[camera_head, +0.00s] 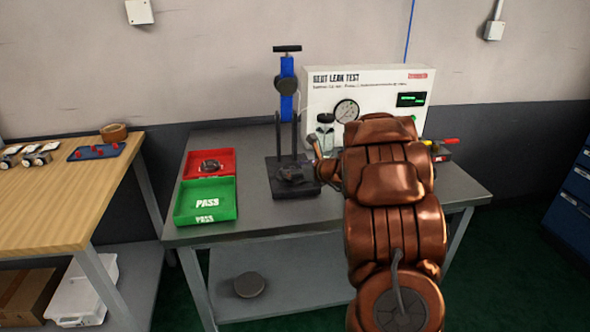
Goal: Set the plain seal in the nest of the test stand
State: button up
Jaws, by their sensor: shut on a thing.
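The test stand (287,85) has a blue column and a black base, and stands on the grey bench left of the leak tester. A dark nest area (292,174) shows low on its base, too small to make out in detail. My gripper (314,172) is at the right side of this base, close to the nest, and mostly hidden by my copper arm. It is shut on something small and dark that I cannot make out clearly. I cannot tell the plain seal apart from the dark parts there.
A red tray (226,155) holds a dark round part (210,166). A green PASS tray (190,214) in front looks empty. The leak tester (318,92) with a gauge stands behind my arm. Screwdriver-like handles (449,141) lie at right. The bench front (270,215) is clear.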

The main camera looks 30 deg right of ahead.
jog(key=shift+f, duration=0.35)
jog(key=o, duration=1.6)
jog(key=shift+c, duration=0.2)
jog(key=shift+r, duration=0.2)
